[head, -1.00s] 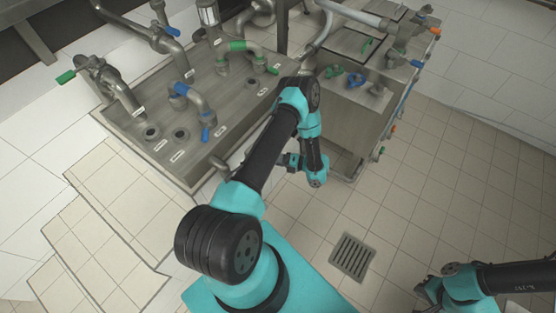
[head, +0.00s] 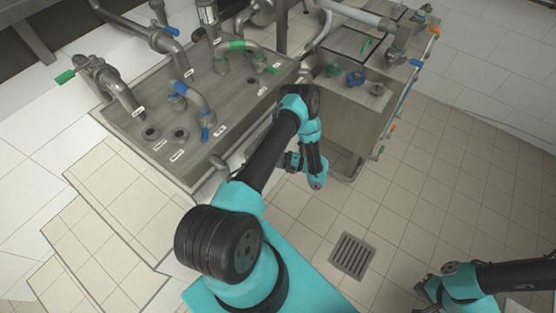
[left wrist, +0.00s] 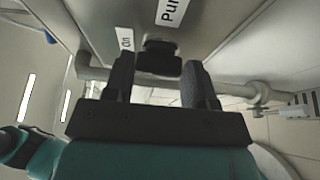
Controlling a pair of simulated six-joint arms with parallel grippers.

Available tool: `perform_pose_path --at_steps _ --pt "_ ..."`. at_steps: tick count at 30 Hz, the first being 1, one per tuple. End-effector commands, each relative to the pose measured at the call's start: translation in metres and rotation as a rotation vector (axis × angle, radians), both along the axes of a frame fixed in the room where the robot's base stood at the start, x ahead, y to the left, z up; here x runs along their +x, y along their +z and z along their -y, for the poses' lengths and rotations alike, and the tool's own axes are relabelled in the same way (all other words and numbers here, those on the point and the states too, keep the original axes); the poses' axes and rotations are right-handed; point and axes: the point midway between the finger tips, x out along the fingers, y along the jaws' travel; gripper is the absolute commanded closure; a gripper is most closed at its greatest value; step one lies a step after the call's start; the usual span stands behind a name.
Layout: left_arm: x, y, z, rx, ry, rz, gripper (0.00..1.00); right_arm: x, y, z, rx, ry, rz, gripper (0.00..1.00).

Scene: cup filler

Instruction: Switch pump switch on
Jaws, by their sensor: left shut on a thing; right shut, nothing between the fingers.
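The pump switch (left wrist: 162,58) is a small black knob on a steel panel, seen in the left wrist view. A white "On" label (left wrist: 125,40) is at its left and a partly cut-off "Pum" label (left wrist: 171,11) is above it. My left gripper (left wrist: 160,74) has one dark finger on each side of the switch and is shut on it. My right gripper (head: 422,292) is shut and empty at the lower right, over the tiled floor, far from the switch.
A steel filling station with a basin top (head: 225,95), pipes and colored valve handles stands at the back. An open steel tank (head: 345,105) is to its right. A floor drain (head: 352,254) lies in front. The tiled floor on the right is mostly clear.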

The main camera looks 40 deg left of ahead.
Motion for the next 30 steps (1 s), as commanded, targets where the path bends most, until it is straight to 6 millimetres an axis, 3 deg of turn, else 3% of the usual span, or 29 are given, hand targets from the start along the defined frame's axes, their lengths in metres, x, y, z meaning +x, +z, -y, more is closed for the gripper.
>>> perform_pose_path --at_steps 1,2,10,22,30 --pt "0.0 0.0 0.0 -0.001 0.0 -0.002 0.73 0.0 0.0 0.0 0.0 0.0 0.0 1.0" --pt "0.0 0.0 0.0 -0.001 0.0 -0.002 0.48 0.0 0.0 0.0 0.0 0.0 0.0 1.0" --pt "0.0 0.0 0.0 0.0 0.0 0.0 0.23 0.0 0.0 0.0 0.0 0.0 0.0 1.0" --pt "0.005 0.0 0.007 0.001 -0.002 0.001 0.23 0.0 0.0 0.0 0.0 0.0 0.0 1.0" --pt "0.027 0.0 0.041 0.001 -0.005 0.003 0.23 0.0 0.0 0.0 0.0 0.0 0.0 1.0"
